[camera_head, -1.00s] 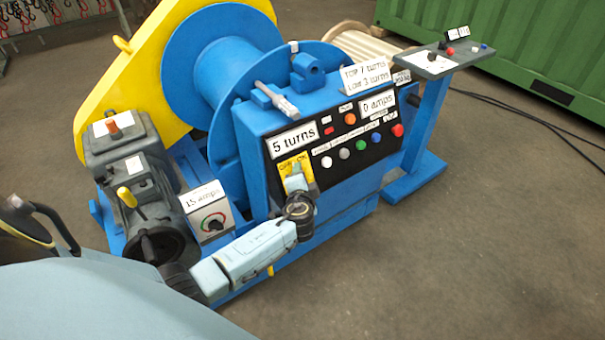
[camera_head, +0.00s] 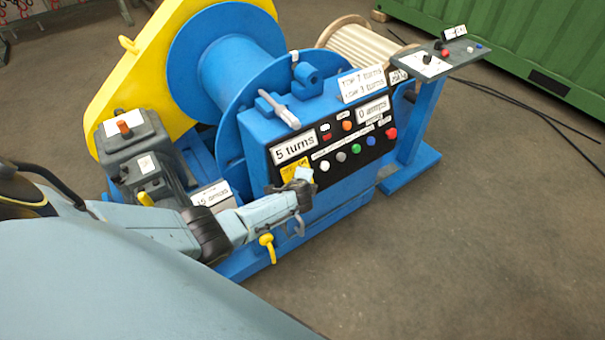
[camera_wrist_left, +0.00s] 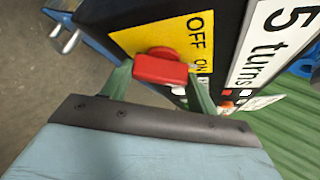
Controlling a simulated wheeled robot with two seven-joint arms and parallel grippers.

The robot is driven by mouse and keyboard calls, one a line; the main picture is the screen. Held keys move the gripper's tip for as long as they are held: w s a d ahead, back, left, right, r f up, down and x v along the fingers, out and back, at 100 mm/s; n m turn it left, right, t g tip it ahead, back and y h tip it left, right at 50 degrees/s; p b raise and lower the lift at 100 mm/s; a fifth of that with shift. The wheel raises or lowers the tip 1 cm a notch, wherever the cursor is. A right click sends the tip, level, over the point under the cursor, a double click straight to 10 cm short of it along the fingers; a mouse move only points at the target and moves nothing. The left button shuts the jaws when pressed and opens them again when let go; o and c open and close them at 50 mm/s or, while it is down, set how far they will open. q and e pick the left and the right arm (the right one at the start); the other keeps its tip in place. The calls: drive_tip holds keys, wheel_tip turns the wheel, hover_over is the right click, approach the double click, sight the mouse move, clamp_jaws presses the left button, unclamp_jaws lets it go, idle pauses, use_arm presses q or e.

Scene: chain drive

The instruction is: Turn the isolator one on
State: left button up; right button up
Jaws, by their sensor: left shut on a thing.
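The isolator is a red handle (camera_wrist_left: 160,68) on a yellow plate (camera_wrist_left: 150,38) marked OFF and ON, seen in the left wrist view. In the head view the yellow plate (camera_head: 294,168) sits at the lower left of the black panel, partly covered by my left gripper (camera_head: 298,180). In the left wrist view my left gripper (camera_wrist_left: 158,88) has a green finger on each side of the red handle and is shut on it. The handle lies roughly across the picture, below the lettering; its exact pointing is hard to tell. My right gripper is not in view.
The blue winch cabinet (camera_head: 330,195) carries a "5 turns" label (camera_head: 294,148) and several coloured buttons. A grey motor (camera_head: 135,140) and a "15 amps" box (camera_head: 213,194) stand left of it. A blue pedestal (camera_head: 420,125) stands right. Floor at lower right is clear.

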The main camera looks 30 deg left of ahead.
use_arm(q)
drive_tip(key=shift+r+m+g+p, duration=0.2)
drive_tip(key=shift+m+g+p, duration=0.2)
drive_tip(key=shift+m+p, duration=0.1)
drive_tip(key=shift+f+m+p, duration=0.1)
drive_tip(key=shift+m+p, duration=0.25)
drive_tip(key=shift+m, duration=0.05)
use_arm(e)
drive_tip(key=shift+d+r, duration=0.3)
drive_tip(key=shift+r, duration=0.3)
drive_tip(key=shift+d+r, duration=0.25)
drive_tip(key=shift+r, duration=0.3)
use_arm(q)
drive_tip(key=shift+g, duration=0.3)
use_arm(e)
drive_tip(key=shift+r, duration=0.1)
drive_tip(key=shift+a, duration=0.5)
use_arm(q)
drive_tip(key=o, duration=1)
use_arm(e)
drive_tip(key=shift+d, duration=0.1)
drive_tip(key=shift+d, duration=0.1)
